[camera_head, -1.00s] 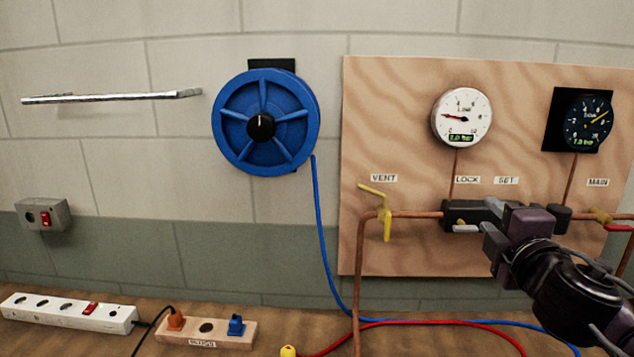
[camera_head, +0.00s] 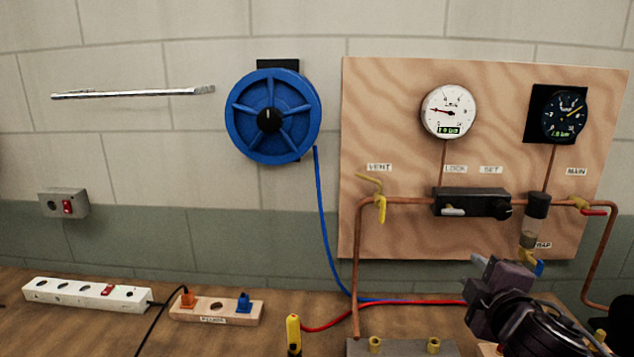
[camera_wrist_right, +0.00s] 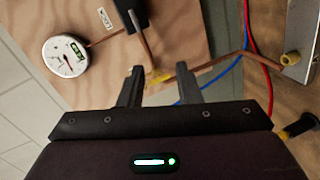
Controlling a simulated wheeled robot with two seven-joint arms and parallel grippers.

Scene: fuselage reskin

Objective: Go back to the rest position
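My right gripper (camera_head: 487,266) is in the lower right of the head view, in front of the wooden panel (camera_head: 400,100) and below the black regulator block (camera_head: 470,203). In the right wrist view its two fingers (camera_wrist_right: 159,74) are apart, with nothing held between them. A yellow fitting on the copper pipe (camera_wrist_right: 158,77) shows behind the gap. My left gripper is not in the head view.
The panel carries a white gauge (camera_head: 448,111), a dark gauge (camera_head: 565,115), a yellow vent valve (camera_head: 380,206) and copper pipes. A blue hose reel (camera_head: 272,115) hangs on the wall. Power strips (camera_head: 85,294) and a metal plate (camera_head: 400,348) lie on the bench.

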